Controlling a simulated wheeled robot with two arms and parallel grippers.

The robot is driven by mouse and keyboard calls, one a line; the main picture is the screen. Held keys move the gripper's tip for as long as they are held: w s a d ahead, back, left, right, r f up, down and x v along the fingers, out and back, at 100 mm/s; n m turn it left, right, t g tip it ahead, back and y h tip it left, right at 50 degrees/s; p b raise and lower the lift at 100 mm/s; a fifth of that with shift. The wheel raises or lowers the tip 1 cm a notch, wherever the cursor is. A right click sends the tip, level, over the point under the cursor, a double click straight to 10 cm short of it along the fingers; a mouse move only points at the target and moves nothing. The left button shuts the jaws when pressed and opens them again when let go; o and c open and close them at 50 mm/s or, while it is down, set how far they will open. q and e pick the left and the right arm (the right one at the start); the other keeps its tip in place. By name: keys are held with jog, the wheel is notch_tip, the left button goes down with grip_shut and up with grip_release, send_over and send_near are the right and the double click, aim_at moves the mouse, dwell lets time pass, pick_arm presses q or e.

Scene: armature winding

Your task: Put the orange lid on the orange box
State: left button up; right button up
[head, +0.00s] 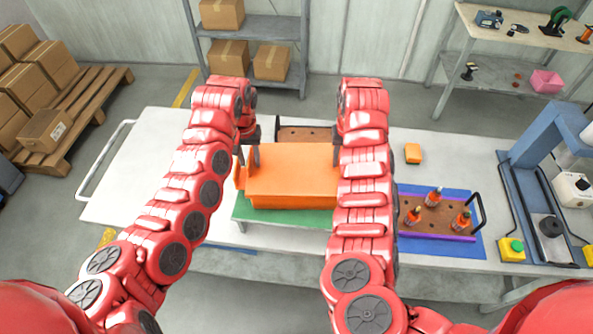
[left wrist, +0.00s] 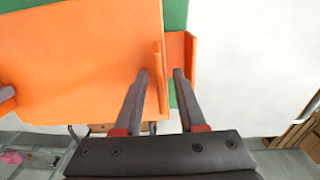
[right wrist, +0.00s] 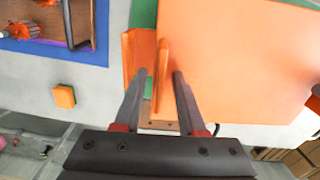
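The orange lid (head: 293,160) is a broad flat panel over the orange box (head: 295,192), which stands on a green mat (head: 275,215). I cannot tell whether the lid sits fully down. My left gripper (left wrist: 161,72) is at the lid's left end, its fingers apart on either side of the upright lip (left wrist: 158,60). My right gripper (right wrist: 160,73) straddles the lip (right wrist: 162,60) at the other end, fingers also apart. Box ends show just outside the lips in the left wrist view (left wrist: 187,60) and the right wrist view (right wrist: 138,55). My right arm hides the right end in the head view.
A brown tray (head: 440,226) with several orange-topped parts sits on a blue mat (head: 478,246) at right. A small orange block (head: 413,153) lies behind it. A blue machine (head: 535,165) stands far right. The white table (head: 150,165) is clear at left.

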pick_arm(q)
jog(key=shift+r, duration=0.1)
pick_arm(e)
notch_tip(320, 180, up, 10)
jog(key=shift+a+r, duration=0.1)
jog(key=shift+r, duration=0.1)
pick_arm(q)
notch_tip(320, 180, up, 12)
pick_arm(e)
jog(key=shift+r, duration=0.75)
dwell(0.3)
pick_arm(q)
jog(key=o, duration=0.7)
pick_arm(e)
jog(key=o, duration=0.7)
jog(key=shift+r, duration=0.15)
